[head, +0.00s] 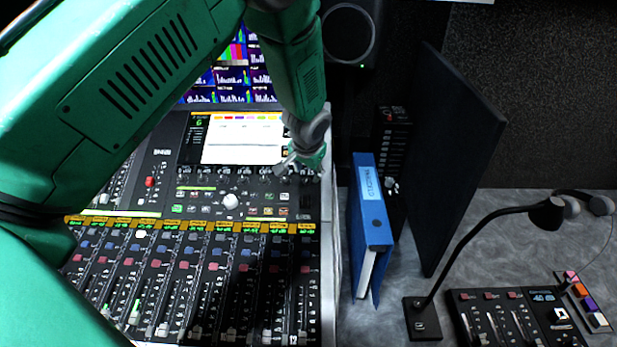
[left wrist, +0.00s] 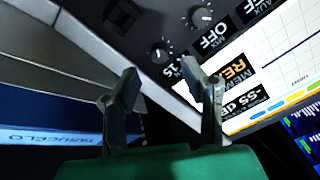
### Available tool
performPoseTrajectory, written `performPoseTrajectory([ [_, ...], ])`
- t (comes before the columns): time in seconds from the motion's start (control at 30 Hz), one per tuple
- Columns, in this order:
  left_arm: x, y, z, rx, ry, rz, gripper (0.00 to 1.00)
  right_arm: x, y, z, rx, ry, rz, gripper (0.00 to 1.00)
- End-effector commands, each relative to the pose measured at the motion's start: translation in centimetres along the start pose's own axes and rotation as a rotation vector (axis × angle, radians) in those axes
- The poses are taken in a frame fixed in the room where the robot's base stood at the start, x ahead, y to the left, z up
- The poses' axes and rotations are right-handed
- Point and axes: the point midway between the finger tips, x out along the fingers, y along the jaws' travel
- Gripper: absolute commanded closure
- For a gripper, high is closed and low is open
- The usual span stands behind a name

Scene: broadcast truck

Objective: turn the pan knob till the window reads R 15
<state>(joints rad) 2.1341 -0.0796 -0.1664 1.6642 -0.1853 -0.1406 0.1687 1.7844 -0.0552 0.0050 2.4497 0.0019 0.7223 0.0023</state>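My left gripper (head: 300,160) reaches down to the top right corner of the mixing console, beside its bright screen. In the left wrist view this gripper (left wrist: 162,75) is open, with nothing between its fingers. A small dark knob (left wrist: 160,52) with a white mark shows just beyond the fingertips, roughly between them. I see no contact with it. White characters (left wrist: 190,67) sit beside this knob, partly hidden by a finger, and cannot be read fully. A second knob (left wrist: 202,15) lies farther off, near an "OFF" label. My right gripper is not in view.
The console (head: 200,270) holds several faders and a lit screen (head: 242,138). A blue binder (head: 372,230) stands right of the console, by a dark upright panel (head: 455,150). A desk lamp (head: 470,245) and a small control box (head: 510,315) are at the lower right.

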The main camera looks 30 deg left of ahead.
Motion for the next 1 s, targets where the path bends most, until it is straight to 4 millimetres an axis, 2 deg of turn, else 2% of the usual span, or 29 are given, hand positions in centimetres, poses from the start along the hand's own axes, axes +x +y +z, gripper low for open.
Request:
performPoseTrajectory([
  [0.03,-1.3,0.0,-0.2,0.0,0.004,0.0,0.62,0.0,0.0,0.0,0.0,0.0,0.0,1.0],
  [0.2,-4.7,0.0,-0.1,0.0,0.001,0.0,0.62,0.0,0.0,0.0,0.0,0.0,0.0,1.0],
  [0.4,-7.0,0.0,-0.1,0.0,-0.001,0.0,0.62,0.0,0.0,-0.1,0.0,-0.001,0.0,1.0],
  [1.0,-7.6,0.0,-0.1,0.0,-0.002,0.0,0.62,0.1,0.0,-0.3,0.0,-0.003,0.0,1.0],
])
